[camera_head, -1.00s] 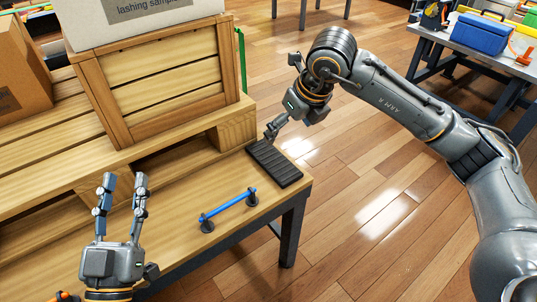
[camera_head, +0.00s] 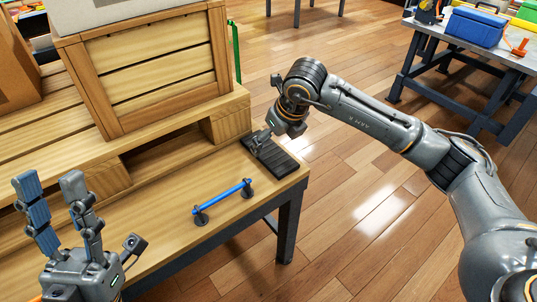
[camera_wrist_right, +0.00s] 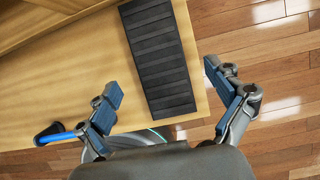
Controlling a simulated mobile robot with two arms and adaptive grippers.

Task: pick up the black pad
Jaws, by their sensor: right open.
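The black pad (camera_head: 272,158) is a ribbed dark rectangle lying flat near the right corner of the wooden bench. In the right wrist view the black pad (camera_wrist_right: 158,55) runs up from between the fingertips. My right gripper (camera_head: 262,141) is over the pad's far left part in the head view. In its wrist view my right gripper (camera_wrist_right: 165,87) is open, with one finger on each side of the pad's near end. I cannot tell how high it is above the pad. My left gripper (camera_head: 52,190) is open and empty at the lower left, with its fingers pointing up.
A blue bar handle on dark posts (camera_head: 222,196) stands on the bench (camera_head: 165,205) left of the pad. A wooden crate (camera_head: 150,75) sits on a pallet (camera_head: 234,118) behind. Floor lies open right of the bench. A second table (camera_head: 455,50) holds a blue box (camera_head: 477,27).

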